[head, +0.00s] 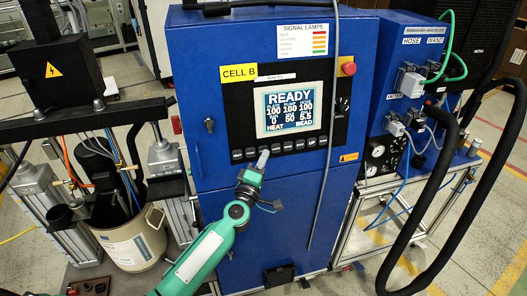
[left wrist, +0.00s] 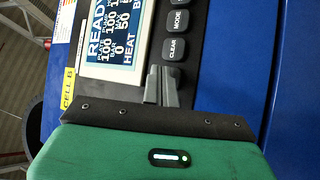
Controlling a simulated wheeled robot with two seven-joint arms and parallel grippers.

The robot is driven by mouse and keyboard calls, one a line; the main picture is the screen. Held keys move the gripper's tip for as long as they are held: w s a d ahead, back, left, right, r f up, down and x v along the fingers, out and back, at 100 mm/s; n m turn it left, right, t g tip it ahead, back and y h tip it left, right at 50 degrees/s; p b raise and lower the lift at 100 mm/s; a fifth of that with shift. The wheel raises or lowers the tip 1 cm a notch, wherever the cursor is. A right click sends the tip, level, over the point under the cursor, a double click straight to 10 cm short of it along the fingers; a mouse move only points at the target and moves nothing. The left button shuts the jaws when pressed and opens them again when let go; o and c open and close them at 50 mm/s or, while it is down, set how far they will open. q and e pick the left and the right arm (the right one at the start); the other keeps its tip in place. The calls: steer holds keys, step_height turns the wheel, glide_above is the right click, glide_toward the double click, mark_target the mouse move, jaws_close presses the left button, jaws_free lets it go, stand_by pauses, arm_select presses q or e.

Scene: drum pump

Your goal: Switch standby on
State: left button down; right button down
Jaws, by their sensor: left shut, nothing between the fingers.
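The blue control cabinet (head: 225,250) has a black panel with a screen (head: 293,108). The screen reads READY, with numbers above HEAT and BEAD. A row of dark buttons (head: 299,145) runs below the screen. In the left wrist view, the CLEAR button (left wrist: 175,50) and MODE button (left wrist: 179,21) are readable. No standby label can be read in either view. My left gripper (head: 263,156) is shut and empty in front of the button row's left part. Its fingertips (left wrist: 161,80) hide some buttons; contact cannot be told. My right gripper is out of view.
A red knob (head: 349,69) sits at the panel's upper right. A grey cable hangs down the cabinet front, right of the buttons. A thick black hose (head: 455,215) loops at the right. A drum (head: 135,240) and metal posts stand at the left.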

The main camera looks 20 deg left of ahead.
arm_select(q)
steer(key=shift+w+a+f, duration=0.1)
steer(key=shift+w+a, duration=0.25)
steer(key=shift+w, duration=0.15)
stand_by(0.8)
steer(key=shift+s+d+p, duration=0.4)
steer(key=shift+s+d, duration=0.05)
steer(key=shift+s, duration=0.25)
steer(key=s+d+p, duration=0.1)
steer(key=s, duration=0.1)
steer(key=s+d+r+p, duration=0.1)
steer(key=s, duration=0.1)
steer(key=shift+d+r, duration=0.1)
steer(key=shift+d, duration=0.3)
stand_by(0.7)
